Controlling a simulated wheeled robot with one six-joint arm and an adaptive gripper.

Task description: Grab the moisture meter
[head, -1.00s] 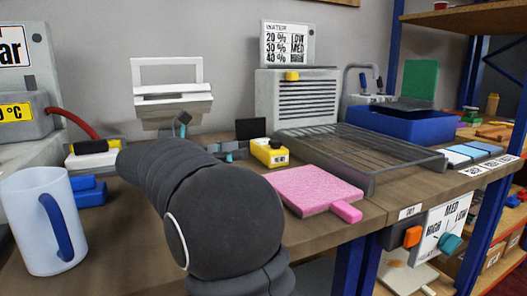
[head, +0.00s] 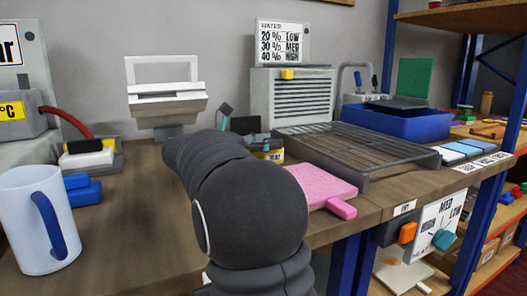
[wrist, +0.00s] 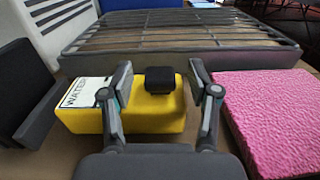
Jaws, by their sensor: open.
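The yellow moisture meter (wrist: 155,118) lies on the bench in the wrist view, with a white label reading "WATER" on its left part and a black block on top. My gripper (wrist: 160,77) is open and empty, its two fingers on either side of the black block, over the meter's body. I cannot tell whether the fingers touch the meter. In the head view, my arm hides most of the meter (head: 276,155); only a bit of yellow with a small display shows. My gripper (head: 240,128) is partly hidden there too.
A pink pad (wrist: 268,112) lies close right of the meter. A slatted grey rack (head: 357,150) stands behind it. A dark panel (wrist: 25,85) stands at the left in the wrist view. A mug (head: 37,215) and blue blocks (head: 82,189) are on the left bench; bare wood lies between.

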